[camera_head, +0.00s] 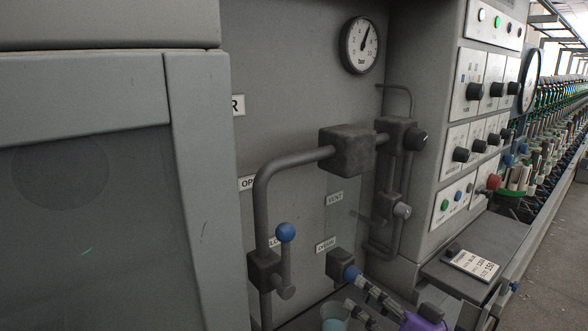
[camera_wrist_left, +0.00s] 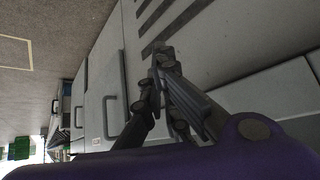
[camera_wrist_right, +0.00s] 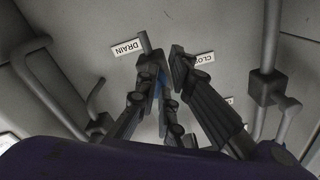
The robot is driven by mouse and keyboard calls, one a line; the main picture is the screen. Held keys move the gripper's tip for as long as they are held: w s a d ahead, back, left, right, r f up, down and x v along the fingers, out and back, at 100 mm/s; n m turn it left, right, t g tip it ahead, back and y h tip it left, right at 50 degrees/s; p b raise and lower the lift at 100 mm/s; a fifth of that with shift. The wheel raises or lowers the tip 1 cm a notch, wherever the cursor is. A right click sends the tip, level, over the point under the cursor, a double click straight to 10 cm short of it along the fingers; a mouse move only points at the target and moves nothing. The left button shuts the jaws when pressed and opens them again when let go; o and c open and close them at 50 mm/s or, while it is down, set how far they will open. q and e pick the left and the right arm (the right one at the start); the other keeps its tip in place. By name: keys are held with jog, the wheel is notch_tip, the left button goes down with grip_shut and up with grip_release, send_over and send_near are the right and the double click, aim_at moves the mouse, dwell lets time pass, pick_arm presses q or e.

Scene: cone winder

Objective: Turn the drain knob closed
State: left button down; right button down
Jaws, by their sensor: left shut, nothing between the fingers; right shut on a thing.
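The drain knob (camera_head: 351,273) is blue and sits on the front of a dark grey valve block (camera_head: 338,262), below the DRAIN label (camera_head: 325,244). My right gripper (camera_head: 356,290) reaches it from the lower right, its fingers at the knob. In the right wrist view the right gripper (camera_wrist_right: 166,67) is closed around the knob, and only a sliver of blue shows between the fingers. The DRAIN label (camera_wrist_right: 127,48) is just left of the fingertips. My left gripper (camera_wrist_left: 162,52) shows only in the left wrist view, shut and empty, in front of grey cabinet panels.
A pipe with a blue-balled lever (camera_head: 286,233) stands left of the knob. A light blue container (camera_head: 335,319) is below it. A pressure gauge (camera_head: 360,45) is above. A control panel (camera_head: 470,130) stands further right.

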pick_arm(q)
jog(key=shift+s+f+b, duration=0.4)
jog(key=shift+f+b, duration=0.05)
jog(key=shift+f, duration=0.2)
pick_arm(e)
jog(key=shift+w+d+f, duration=0.25)
jog(key=shift+w+d, duration=0.1)
jog(key=shift+d, duration=0.1)
jog(key=shift+w+r, duration=0.1)
jog(key=shift+r, duration=0.05)
